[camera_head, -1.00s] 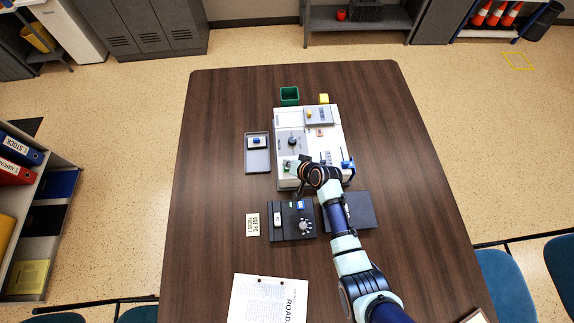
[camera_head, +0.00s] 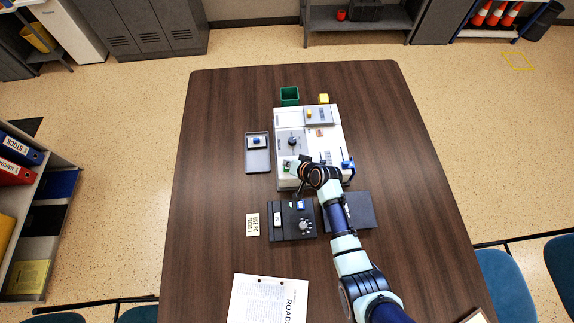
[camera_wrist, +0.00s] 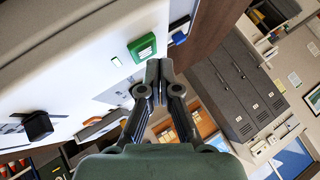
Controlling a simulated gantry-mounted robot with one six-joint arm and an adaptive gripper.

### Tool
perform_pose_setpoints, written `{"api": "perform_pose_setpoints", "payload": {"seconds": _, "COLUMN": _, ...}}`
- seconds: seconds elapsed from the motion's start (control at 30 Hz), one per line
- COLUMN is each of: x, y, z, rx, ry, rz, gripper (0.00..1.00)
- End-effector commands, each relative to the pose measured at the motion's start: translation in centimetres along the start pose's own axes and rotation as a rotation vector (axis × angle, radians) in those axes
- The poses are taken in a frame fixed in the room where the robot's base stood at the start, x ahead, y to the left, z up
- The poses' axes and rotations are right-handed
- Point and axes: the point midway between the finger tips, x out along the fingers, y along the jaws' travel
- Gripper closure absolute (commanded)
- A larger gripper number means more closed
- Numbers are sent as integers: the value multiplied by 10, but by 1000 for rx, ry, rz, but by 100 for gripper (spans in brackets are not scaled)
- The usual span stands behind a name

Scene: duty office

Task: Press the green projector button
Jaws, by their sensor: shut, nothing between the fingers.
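A green button (camera_wrist: 142,47) with a pale mark sits in a square green frame on the white panel (camera_wrist: 70,60) in the wrist view. My gripper (camera_wrist: 160,68) is shut and empty. Its fingertips appear just beside the button's lower right corner; whether they touch it I cannot tell. In the head view my gripper (camera_head: 292,166) is over the near left part of the white console (camera_head: 309,142), where it largely covers the button area.
The console also carries a dark knob (camera_head: 292,142) and a blue part (camera_head: 347,164). A grey tray (camera_head: 257,164) lies to its left. A dark control box (camera_head: 285,229) and a dark flat pad (camera_head: 361,212) lie nearer. A green bin (camera_head: 289,94) stands behind. The table's left side is clear.

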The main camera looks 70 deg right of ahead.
Motion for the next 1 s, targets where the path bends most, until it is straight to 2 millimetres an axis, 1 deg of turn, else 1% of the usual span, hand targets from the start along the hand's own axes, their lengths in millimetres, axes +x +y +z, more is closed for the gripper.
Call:
{"api": "perform_pose_setpoints", "payload": {"seconds": 0.23, "x": 7, "y": 5, "z": 5, "rx": 0, "ry": 0, "rz": 0, "gripper": 100}}
{"api": "perform_pose_setpoints", "payload": {"seconds": 0.7, "x": 8, "y": 6, "z": 6, "rx": 0, "ry": 0, "rz": 0, "gripper": 100}}
{"api": "perform_pose_setpoints", "payload": {"seconds": 0.87, "x": 6, "y": 4, "z": 4, "rx": 0, "ry": 0, "rz": 0, "gripper": 100}}
{"api": "perform_pose_setpoints", "payload": {"seconds": 1.0, "x": 0, "y": 0, "z": 0, "rx": 0, "ry": 0, "rz": 0, "gripper": 100}}
